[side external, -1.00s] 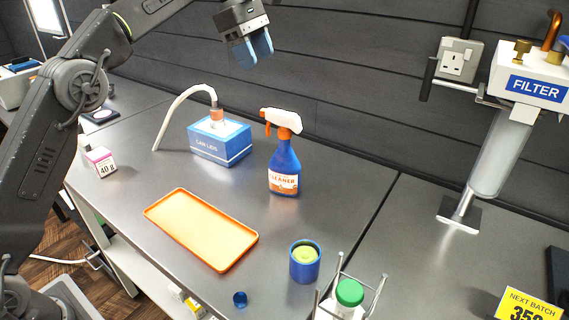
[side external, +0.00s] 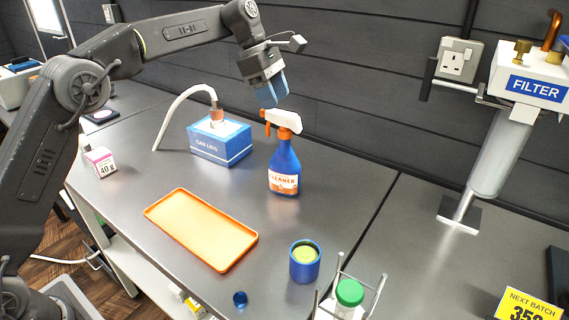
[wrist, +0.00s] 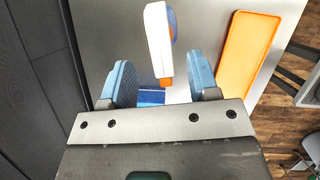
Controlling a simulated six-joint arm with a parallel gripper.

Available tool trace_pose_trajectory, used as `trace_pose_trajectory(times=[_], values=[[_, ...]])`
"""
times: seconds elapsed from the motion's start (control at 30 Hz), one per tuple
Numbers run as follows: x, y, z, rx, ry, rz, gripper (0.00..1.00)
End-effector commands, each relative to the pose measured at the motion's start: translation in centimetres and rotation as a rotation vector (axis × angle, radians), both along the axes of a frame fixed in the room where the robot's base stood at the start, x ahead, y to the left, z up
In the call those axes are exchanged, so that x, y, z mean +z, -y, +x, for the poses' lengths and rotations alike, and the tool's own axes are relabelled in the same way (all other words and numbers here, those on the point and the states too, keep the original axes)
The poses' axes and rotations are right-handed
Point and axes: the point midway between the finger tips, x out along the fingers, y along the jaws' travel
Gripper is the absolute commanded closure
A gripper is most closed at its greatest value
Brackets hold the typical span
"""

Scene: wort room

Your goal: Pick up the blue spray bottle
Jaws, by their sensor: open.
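The blue spray bottle (side external: 284,168) stands upright on the steel bench in the side view, with a white and orange trigger head and a cleaner label. My gripper (side external: 273,95) is open and empty just above the bottle's head. In the wrist view, my gripper (wrist: 160,85) has its blue fingers spread apart. The white top of the spray bottle (wrist: 158,42) shows from above, ahead of and between the fingers. The bottle's lower body is mostly hidden in that view.
A blue can lids box (side external: 219,143) with a white hose stands left of the bottle. An orange tray (side external: 200,229) lies in front. A blue cup (side external: 305,262) and a green-capped bottle (side external: 349,293) stand at the front right. The dark wall is close behind.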

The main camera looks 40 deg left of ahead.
Motion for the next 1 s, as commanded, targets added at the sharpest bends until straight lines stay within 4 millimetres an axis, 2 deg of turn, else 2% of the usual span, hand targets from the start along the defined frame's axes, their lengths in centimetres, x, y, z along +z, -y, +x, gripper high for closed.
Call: trace_pose_trajectory(times=[0.17,0.5,0.8,1.0], values=[[-0.9,0.5,0.1,-0.001,0.001,0.0,0.45],[-4.9,2.4,0.5,0.0,-0.001,0.0,0.45],[-5.3,2.5,0.6,0.001,0.002,0.0,0.45],[-5.3,2.5,0.6,0.0,0.002,0.001,0.64]])
